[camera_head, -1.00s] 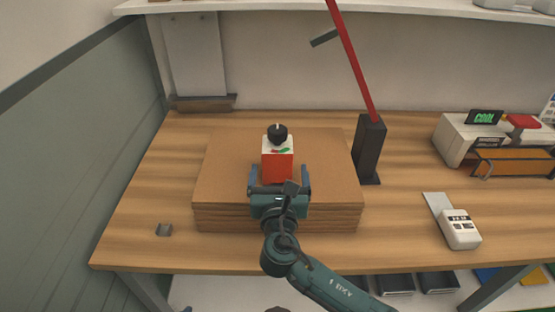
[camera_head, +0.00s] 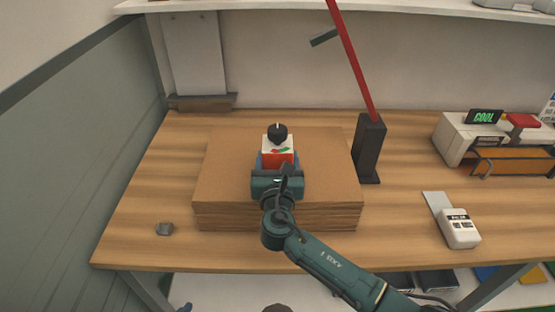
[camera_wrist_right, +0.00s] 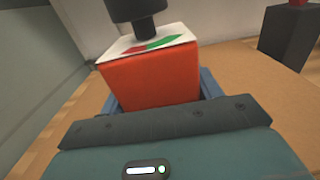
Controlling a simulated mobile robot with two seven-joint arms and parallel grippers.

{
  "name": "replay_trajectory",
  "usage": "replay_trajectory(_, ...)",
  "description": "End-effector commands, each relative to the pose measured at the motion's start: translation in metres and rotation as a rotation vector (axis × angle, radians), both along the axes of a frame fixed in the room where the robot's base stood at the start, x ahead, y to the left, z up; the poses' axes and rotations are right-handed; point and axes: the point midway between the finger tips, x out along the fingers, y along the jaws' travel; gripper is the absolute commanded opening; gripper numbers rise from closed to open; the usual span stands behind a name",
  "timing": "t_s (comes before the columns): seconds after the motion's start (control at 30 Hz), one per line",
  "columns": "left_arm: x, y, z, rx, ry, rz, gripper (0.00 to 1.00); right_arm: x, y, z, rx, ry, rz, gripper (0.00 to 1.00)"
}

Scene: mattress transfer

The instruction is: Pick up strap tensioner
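The likely strap tensioner (camera_head: 278,145) is a red block with a white top, a red-and-green dial mark and a black knob. It stands upright on a stack of brown cardboard sheets. It fills the middle of the right wrist view (camera_wrist_right: 150,78). My right gripper (camera_head: 277,163) comes from the front, with blue fingers along both sides of the red block. The fingers look closed against it, though its lower part is hidden by the gripper body. The block appears to rest on the stack. My left gripper is not in view.
The cardboard stack (camera_head: 225,190) lies on a wooden table (camera_head: 130,225). A dark post (camera_head: 369,148) with a red bar stands right of it. A white handheld device (camera_head: 459,229) and a printer-like machine (camera_head: 455,140) are at right.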

Motion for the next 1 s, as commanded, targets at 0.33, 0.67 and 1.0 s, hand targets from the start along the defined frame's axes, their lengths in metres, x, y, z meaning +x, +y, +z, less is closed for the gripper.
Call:
replay_trajectory(0.33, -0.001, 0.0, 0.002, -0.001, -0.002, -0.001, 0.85, 0.0, 0.0, 0.0, -0.001, 0.0, 0.0, 0.33)
replay_trajectory(0.67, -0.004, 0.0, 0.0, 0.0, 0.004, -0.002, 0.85, 0.0, 0.0, 0.003, 0.0, -0.006, 0.001, 0.15)
replay_trajectory(1.0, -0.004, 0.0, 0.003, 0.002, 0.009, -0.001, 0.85, 0.0, 0.0, 0.031, 0.005, -0.009, 0.001, 0.15)
